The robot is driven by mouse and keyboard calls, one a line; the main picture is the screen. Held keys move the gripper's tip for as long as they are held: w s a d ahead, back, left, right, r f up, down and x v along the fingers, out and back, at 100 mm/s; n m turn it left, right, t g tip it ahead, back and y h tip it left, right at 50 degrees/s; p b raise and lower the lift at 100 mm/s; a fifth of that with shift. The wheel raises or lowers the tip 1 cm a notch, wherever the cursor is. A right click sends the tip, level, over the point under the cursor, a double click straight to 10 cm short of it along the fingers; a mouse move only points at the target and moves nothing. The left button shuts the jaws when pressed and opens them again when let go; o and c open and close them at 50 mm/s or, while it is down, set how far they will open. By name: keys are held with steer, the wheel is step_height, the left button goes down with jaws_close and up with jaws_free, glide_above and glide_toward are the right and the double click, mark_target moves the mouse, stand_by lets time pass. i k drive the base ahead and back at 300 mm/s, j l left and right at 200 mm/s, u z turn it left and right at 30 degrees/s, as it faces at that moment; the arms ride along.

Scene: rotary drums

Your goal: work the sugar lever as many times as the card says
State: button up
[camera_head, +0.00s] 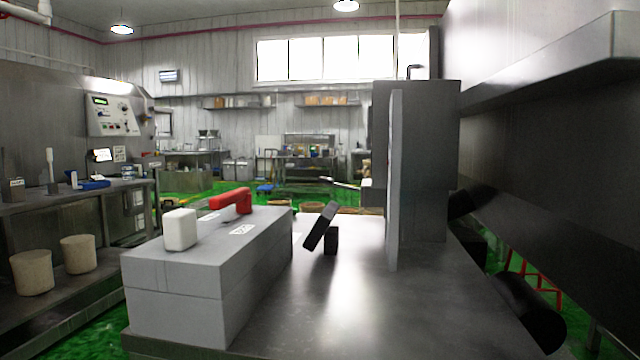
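A red lever (232,202) lies on top of a long grey box (180,290) at the left of the metal table. A small white label (242,229) is on the box top near it; its writing is too small to read. A white rounded block (180,229) sits on the near left end of the box. I cannot tell which part is the sugar lever. A black tilted plate on a small black block (331,241) stands right of the box; any face with writing is turned away. No readable card shows. My gripper is not in view.
The metal table (350,310) is bare in front. A bench with a control panel (112,115) and two pale tubs (32,272) is at the left.

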mark_target(323, 180)
steer(key=j+z, duration=0.2)
steer(key=z, duration=0.45)
steer(key=j+z, duration=0.15)
steer(key=j, duration=0.25)
steer(key=k+j+z, duration=0.2)
steer(key=j, duration=0.2)
steer(key=j+z, duration=0.15)
steer(key=j, duration=0.25)
steer(key=j+z, duration=0.15)
steer(key=j, duration=0.2)
steer(key=k+j+z, duration=0.15)
steer(key=j, duration=1.55)
steer(key=k+z, duration=0.05)
